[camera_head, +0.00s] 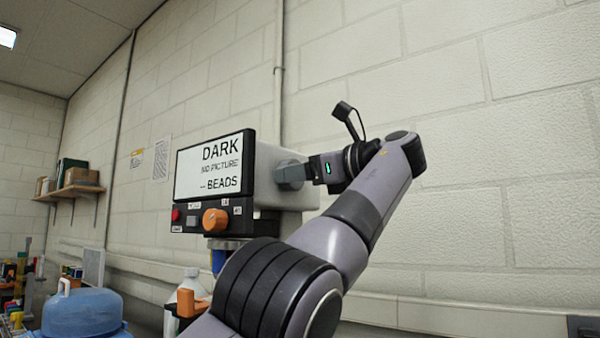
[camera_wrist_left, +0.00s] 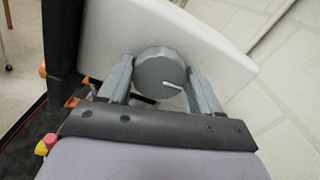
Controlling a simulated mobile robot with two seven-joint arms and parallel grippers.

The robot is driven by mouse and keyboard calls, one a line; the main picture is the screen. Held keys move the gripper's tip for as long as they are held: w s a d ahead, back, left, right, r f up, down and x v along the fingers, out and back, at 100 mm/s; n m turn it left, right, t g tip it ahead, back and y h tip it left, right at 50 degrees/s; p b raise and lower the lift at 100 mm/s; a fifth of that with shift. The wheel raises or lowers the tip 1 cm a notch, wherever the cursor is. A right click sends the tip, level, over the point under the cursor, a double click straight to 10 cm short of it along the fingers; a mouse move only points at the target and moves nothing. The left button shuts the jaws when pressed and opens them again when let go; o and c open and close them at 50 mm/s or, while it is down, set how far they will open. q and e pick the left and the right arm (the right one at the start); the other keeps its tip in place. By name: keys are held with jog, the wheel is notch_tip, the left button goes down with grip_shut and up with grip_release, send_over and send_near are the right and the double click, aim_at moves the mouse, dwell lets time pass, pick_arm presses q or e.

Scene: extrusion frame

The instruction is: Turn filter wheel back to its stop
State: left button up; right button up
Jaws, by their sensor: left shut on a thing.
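The filter wheel is a grey round knob (camera_wrist_left: 160,72) with a white pointer line, on the side of a white instrument housing (camera_wrist_left: 215,38). In the left wrist view the pointer runs from the middle of the knob toward the lower right. My left gripper (camera_wrist_left: 162,85) has a finger on each side of the knob and is shut on it. In the head view the left gripper (camera_head: 291,174) reaches the right side of the instrument, and its fingers mostly hide the knob. The instrument's screen (camera_head: 208,168) reads "DARK NO PICTURE -- BEADS". My right gripper is not in view.
An orange knob (camera_head: 215,220) and a red button (camera_head: 176,215) sit below the screen. A blue covered container (camera_head: 82,312) and a white bottle (camera_head: 190,283) stand at the lower left. A shelf with boxes (camera_head: 80,178) hangs on the left wall. The wall right of my arm is bare.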

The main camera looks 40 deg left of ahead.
pick_arm(q)
jog(key=shift+n, duration=1)
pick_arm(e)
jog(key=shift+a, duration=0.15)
pick_arm(q)
jog(key=n+p, duration=0.2)
jog(key=n, duration=0.5)
jog(key=n+p, duration=0.2)
jog(key=n, duration=0.5)
jog(key=shift+s+f+n, duration=0.15)
jog(key=shift+f+n, duration=0.05)
jog(key=shift+n, duration=0.1)
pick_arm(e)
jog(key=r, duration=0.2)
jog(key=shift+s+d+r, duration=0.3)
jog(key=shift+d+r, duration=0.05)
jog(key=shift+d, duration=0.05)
pick_arm(q)
jog(key=shift+n, duration=0.3)
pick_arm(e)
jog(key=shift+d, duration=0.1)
pick_arm(q)
jog(key=o, duration=1)
jog(key=shift+o, duration=0.2)
jog(key=shift+d, duration=0.1)
